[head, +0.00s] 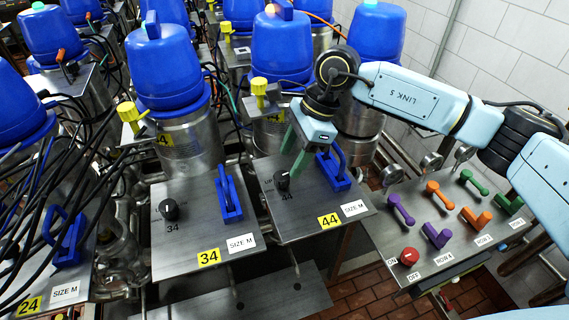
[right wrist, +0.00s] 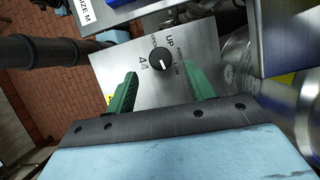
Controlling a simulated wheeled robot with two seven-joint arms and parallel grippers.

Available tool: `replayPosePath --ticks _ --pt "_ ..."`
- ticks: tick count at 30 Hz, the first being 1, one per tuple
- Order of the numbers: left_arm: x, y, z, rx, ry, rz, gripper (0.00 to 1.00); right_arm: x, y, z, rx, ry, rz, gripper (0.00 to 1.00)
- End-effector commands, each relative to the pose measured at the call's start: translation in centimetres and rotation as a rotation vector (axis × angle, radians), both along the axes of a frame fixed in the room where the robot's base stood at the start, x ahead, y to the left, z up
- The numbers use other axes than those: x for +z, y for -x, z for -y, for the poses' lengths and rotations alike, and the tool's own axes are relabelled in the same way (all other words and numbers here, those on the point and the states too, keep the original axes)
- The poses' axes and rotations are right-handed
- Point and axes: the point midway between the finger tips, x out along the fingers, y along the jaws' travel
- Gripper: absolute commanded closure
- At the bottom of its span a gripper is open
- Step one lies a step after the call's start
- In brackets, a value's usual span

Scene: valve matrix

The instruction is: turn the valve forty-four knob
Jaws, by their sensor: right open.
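The valve forty-four knob (head: 283,180) is a small black dial on a steel panel (head: 300,225) with a yellow 44 label. In the right wrist view the knob (right wrist: 161,60) shows with a white pointer mark, beside the printed 44 and UP. My right gripper (head: 296,160) is just above and behind the knob, with green fingers pointing down. In the right wrist view its two fingers (right wrist: 160,85) are apart, with the knob ahead of and between them, not touched. My left gripper is not in view.
A blue handle (head: 333,172) stands right of the knob, close to my right gripper. The valve 34 panel (head: 190,245) with its own knob (head: 169,210) is to the left. A panel with coloured levers (head: 450,225) is at the right. Blue-topped valves (head: 280,45) stand behind.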

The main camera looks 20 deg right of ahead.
Motion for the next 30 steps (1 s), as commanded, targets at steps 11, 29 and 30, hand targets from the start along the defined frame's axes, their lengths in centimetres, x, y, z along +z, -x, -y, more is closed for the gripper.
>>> replayPosePath --ticks 11,29,30 --pt "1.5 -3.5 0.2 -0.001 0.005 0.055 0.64 -4.1 0.0 -1.7 0.000 -0.001 0.000 0.46" --pt "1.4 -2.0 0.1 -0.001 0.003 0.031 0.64 -4.3 -0.1 -1.8 0.000 -0.001 0.000 0.86" --pt "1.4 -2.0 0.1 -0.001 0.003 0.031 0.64 -4.3 -0.1 -1.8 0.000 -0.001 0.000 0.91"
